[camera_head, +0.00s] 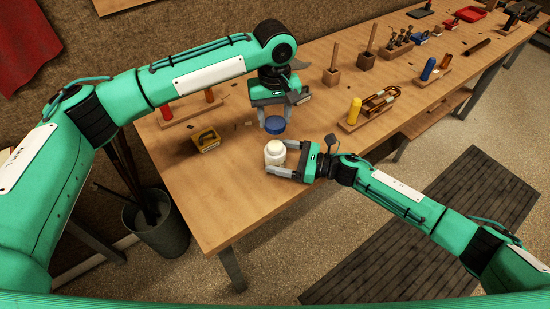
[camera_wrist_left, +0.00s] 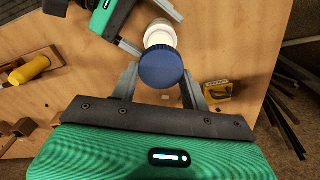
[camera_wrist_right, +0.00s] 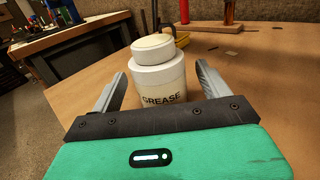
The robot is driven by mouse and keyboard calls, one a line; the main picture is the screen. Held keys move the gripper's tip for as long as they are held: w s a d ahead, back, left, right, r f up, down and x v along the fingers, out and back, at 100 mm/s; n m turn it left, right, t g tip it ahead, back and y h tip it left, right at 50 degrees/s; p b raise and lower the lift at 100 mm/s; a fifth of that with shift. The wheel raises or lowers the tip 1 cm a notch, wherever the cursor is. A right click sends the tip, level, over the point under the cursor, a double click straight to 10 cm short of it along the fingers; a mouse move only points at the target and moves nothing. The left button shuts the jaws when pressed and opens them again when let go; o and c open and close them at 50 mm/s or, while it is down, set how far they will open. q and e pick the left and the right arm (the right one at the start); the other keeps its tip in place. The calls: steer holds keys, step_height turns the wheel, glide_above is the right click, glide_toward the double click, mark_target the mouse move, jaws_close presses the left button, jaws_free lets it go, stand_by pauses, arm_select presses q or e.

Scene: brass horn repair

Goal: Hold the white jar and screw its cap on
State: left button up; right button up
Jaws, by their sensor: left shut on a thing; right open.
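A white jar (camera_head: 275,155) stands upright on the wooden table near its front edge. In the right wrist view the jar (camera_wrist_right: 160,85) shows a "GREASE" label and an uncapped, cream-topped neck. My right gripper (camera_head: 287,158) is open, with its fingers on either side of the jar. A round blue cap (camera_head: 275,126) is held by my left gripper (camera_head: 275,117), which is shut on it. In the left wrist view the cap (camera_wrist_left: 160,67) sits between the fingers and overlaps part of the jar (camera_wrist_left: 158,33). The cap is apart from the jar, behind it in the head view.
A yellow box (camera_head: 206,140) lies on the table (camera_head: 225,215) to the left. A wooden holder with a yellow-handled tool (camera_head: 354,110) stands to the right, with several tool blocks farther back. A dark bin (camera_head: 158,235) stands on the floor at left.

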steer(key=shift+w+a, duration=0.1)
steer(key=shift+a, duration=0.4)
steer(key=c, duration=1.5)
arm_select(q)
glide_above(275, 143)
steer(key=shift+s+f, duration=0.1)
steer(key=shift+f, duration=2.35)
steer(key=shift+f, duration=0.1)
steer(key=shift+f, duration=0.8)
steer(key=shift+f, duration=0.55)
